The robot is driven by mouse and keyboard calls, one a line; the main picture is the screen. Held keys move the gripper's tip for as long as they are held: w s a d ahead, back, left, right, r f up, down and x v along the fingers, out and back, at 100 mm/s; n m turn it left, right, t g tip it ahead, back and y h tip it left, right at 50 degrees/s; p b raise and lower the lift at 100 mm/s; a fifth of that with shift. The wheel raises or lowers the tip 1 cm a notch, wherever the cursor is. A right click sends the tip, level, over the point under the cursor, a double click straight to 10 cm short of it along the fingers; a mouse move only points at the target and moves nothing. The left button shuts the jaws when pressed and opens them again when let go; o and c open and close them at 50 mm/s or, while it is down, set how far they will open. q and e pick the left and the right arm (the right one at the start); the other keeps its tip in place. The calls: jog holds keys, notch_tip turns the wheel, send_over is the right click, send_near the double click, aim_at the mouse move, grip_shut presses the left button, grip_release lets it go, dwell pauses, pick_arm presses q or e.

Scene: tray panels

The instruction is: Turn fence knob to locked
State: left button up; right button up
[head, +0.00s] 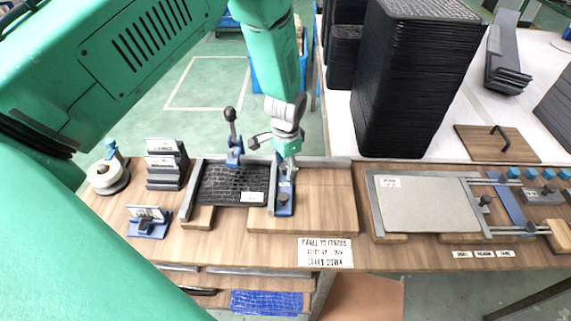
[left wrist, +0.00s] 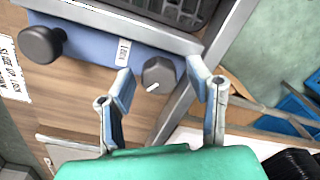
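The fence is a grey bar with a blue base plate (head: 284,207), next to the black textured panel (head: 232,182). In the left wrist view the blue plate (left wrist: 90,42) carries a dark faceted knob (left wrist: 158,72) with a short white mark, a small label (left wrist: 124,52) too small to read, and a round dark knob (left wrist: 42,45). The round knob also shows in the head view (head: 283,198). My left gripper (head: 288,172) is over the plate's far end. In the wrist view its fingers (left wrist: 159,78) are open on either side of the faceted knob, with gaps showing. My right gripper is out of view.
A blue toggle clamp (head: 234,150) with an upright black handle stands left of my gripper. Tall black tray stacks (head: 415,75) stand behind at right. A framed grey panel (head: 425,205) lies to the right. Bare wooden board (head: 325,200) lies beside the fence.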

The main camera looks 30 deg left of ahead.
pick_arm(q)
jog(key=c, duration=0.8)
jog(key=shift+m, duration=0.4)
jog(key=m, duration=0.4)
jog(key=shift+m, duration=0.3)
jog(key=m+p, duration=0.1)
jog(key=m, duration=0.3)
jog(key=shift+m, duration=0.4)
jog(key=o, duration=1.1)
jog(key=shift+o, duration=0.2)
